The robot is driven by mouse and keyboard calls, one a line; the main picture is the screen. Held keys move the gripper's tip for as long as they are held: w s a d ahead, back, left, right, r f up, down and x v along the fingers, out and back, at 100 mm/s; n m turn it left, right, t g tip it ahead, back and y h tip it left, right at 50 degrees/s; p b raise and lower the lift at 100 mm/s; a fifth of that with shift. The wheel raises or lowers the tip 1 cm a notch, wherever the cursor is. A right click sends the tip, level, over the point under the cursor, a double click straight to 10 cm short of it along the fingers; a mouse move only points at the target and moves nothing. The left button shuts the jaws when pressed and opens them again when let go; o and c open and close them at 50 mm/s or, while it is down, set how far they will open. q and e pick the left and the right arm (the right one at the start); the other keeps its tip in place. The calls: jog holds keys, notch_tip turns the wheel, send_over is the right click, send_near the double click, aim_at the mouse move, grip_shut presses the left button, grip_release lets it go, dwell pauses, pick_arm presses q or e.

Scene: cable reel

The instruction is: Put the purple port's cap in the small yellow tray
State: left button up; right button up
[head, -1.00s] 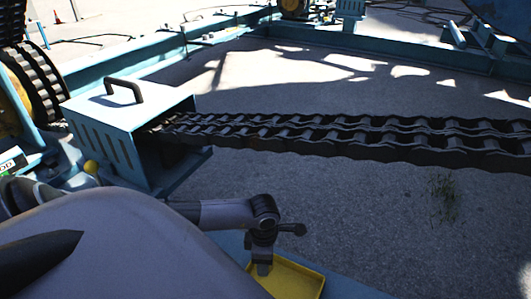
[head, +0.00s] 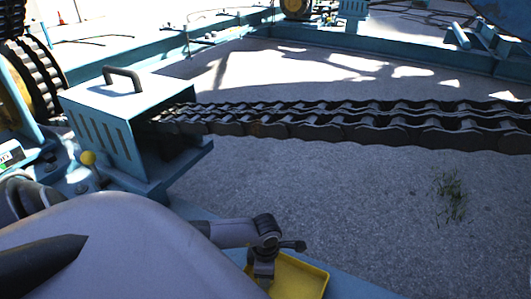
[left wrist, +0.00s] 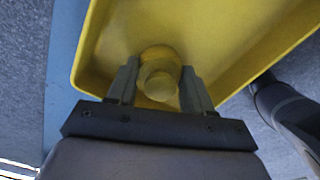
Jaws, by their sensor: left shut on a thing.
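The small yellow tray (head: 312,275) is at the bottom of the head view and fills much of the left wrist view (left wrist: 235,35). My left gripper (head: 263,280) is at the tray's left part, pointing down. In the left wrist view my left gripper (left wrist: 160,72) is shut on a round yellow cap (left wrist: 158,83), with one finger on each side of it. The cap is over the tray floor; I cannot tell whether it touches it. The purple port is not in view. My right gripper is not in view.
A blue vented housing (head: 115,125) with a dark handle stands at the left, with a heavy dark chain (head: 340,125) running right from it. A yellow knob (head: 87,158) is beside the housing. Blue frame beams border the grey ground, and a weed (head: 450,195) grows at the right.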

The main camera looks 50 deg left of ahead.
pick_arm(q)
jog(key=o, duration=1.2)
jog(key=shift+f, duration=0.15)
